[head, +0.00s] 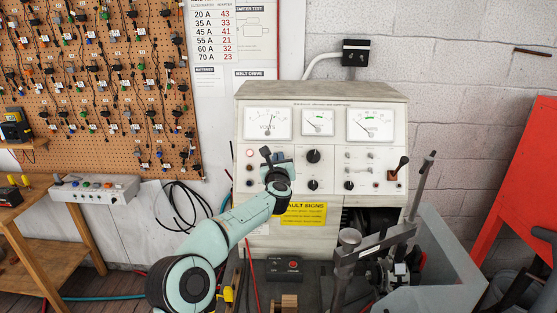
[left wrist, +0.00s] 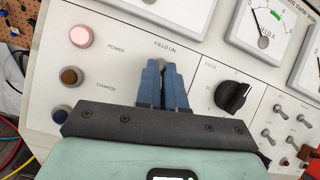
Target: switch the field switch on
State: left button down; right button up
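The test bench panel (head: 320,150) stands ahead, with meters on top and knobs and switches below. My left gripper (head: 268,153) is at the panel's left part, in front of its controls. In the left wrist view its two blue fingers (left wrist: 163,72) are close together, pointing at the panel just below the "FIELD ON" label (left wrist: 165,48). Only a narrow gap shows between them. The field switch is hidden behind the fingertips, so its position and any contact cannot be told. My right gripper is not in view.
A black field knob (left wrist: 232,96) is right of the fingers, with several toggle switches (left wrist: 281,112) beyond. A lit pink power lamp (left wrist: 80,36) is on the left.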

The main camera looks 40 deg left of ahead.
pick_arm(q)
jog(key=shift+a+r, duration=0.1)
jog(key=shift+r, duration=0.05)
jog(key=shift+a+r+g+h, duration=0.1)
jog(key=shift+r+g+h, duration=0.2)
jog(key=shift+g, duration=0.25)
jog(key=shift+r+g+h, duration=0.15)
jog(key=shift+g+h, duration=0.25)
jog(key=shift+g, duration=0.15)
jog(key=shift+w+a+r+g+h, duration=0.1)
jog(key=shift+w+r+g+h, duration=0.15)
jog(key=shift+r+g+h, duration=0.55)
jog(key=shift+f, duration=0.15)
jog(key=shift+f+h, duration=0.25)
jog(key=shift+h, duration=0.05)
jog(key=c, duration=1.2)
grip_release()
jog(key=shift+c, duration=0.2)
